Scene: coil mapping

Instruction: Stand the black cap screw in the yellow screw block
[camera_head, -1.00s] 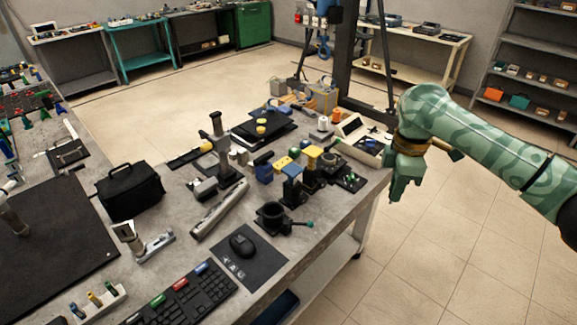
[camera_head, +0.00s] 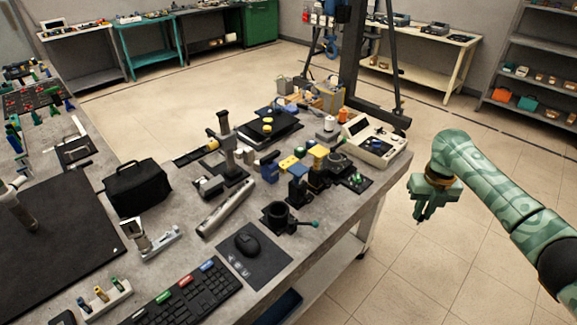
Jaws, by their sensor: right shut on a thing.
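My right gripper (camera_head: 424,214) hangs over the floor, to the right of the workbench, with its fingers pointing down. It is shut on a small dark thing that looks like the black cap screw, mostly hidden between the fingertips. A small yellow block with dark spots (camera_head: 287,163), which looks like the yellow screw block, sits on the bench left of the gripper, well apart from it. My left gripper is not in view.
The grey workbench (camera_head: 200,262) is crowded. Near the block are a yellow-topped black device (camera_head: 318,151), a black ring holder (camera_head: 277,215) and a white instrument (camera_head: 374,142). Open floor lies right of the bench.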

